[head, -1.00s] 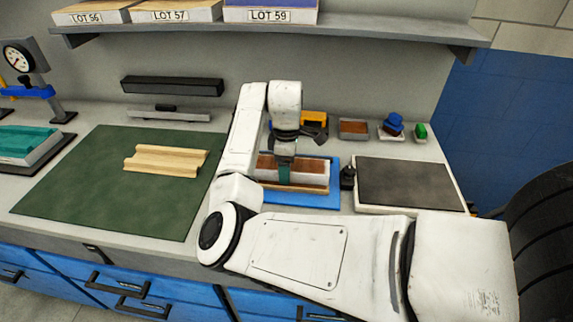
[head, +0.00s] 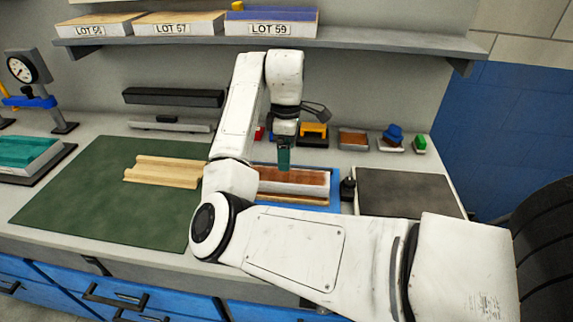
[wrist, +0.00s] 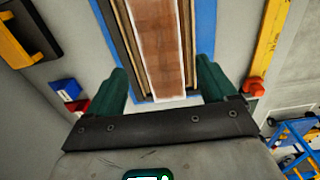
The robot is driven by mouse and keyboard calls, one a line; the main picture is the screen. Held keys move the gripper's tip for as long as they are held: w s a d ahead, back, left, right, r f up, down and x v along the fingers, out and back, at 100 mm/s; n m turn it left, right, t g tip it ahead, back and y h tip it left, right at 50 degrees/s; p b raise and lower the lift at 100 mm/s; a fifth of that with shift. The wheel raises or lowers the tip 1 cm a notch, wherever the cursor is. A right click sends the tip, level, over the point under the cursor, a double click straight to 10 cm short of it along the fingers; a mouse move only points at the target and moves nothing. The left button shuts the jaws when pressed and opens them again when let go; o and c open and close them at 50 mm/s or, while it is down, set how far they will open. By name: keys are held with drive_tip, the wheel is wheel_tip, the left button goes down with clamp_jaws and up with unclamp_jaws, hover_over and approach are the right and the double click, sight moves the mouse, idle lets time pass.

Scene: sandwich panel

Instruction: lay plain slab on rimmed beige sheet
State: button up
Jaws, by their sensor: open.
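A long slab (head: 305,177) with a brown top and pale sides lies in the rimmed beige sheet (head: 295,198) on a blue base (head: 335,196). In the wrist view the slab (wrist: 158,45) lies lengthwise between the sheet's raised rims (wrist: 122,40). My gripper (head: 284,167) points down above the slab, apart from it as far as I can tell. In the wrist view its two green fingers (wrist: 163,72) are spread wide with nothing between them. My arm hides part of the base's left side.
A ridged beige piece (head: 163,170) lies on the green mat (head: 90,195). A dark-topped pale block (head: 408,192) stands right of the blue base, with a small black object (head: 347,188) between. A shelf (head: 350,38) hangs above.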

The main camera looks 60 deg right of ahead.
drive_tip(key=shift+r, duration=1.4)
